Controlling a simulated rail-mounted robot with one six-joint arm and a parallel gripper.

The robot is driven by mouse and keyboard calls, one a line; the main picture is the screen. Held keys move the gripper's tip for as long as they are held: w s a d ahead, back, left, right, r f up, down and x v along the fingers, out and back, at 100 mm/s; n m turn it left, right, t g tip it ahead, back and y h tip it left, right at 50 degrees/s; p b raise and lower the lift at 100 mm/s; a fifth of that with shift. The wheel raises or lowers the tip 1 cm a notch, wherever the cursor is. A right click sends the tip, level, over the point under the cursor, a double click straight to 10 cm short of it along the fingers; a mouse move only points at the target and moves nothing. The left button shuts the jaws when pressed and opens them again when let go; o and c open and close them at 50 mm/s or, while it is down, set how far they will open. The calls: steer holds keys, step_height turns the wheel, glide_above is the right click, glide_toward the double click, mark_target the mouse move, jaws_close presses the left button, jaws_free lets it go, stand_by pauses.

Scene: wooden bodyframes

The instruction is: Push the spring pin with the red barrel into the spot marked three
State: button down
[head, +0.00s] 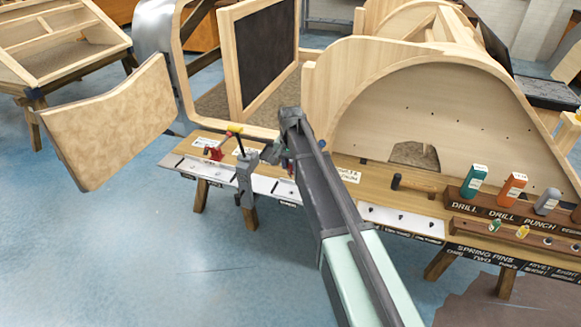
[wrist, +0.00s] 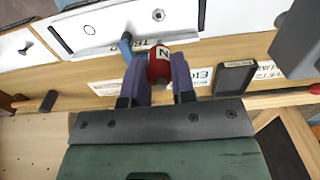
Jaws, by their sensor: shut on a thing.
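My gripper (wrist: 158,82) is shut on the red barrel (wrist: 159,63) of a spring pin, held between its two purple fingers in the wrist view. A white label with a dark letter is on the barrel. The pin's tip cannot be made out. Beyond it lies a white plate (wrist: 110,22) with a dark ring and a bolt-like round mark. The lettering below the plate is partly covered by the barrel, so I cannot tell which spot is marked three. In the head view my gripper (head: 277,155) is over the bench's middle and mostly hidden by my arm.
A blue piece (wrist: 125,46) is close beside the barrel.

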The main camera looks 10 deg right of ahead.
steer(key=shift+a, duration=0.1)
steer(key=shift+s+d, duration=0.1)
steer(key=shift+d, duration=0.15)
step_height(320, 180, down, 6)
steer(key=b, duration=0.5)
steer(key=shift+r+b, duration=0.1)
steer(key=shift+b, duration=0.3)
steer(key=shift+f+b, duration=1.8)
stand_by(0.5)
steer(key=c, duration=0.9)
jaws_free()
steer(key=shift+o, duration=0.2)
steer(key=shift+r, duration=0.15)
step_height(320, 180, up, 11)
steer(key=p, duration=1.1)
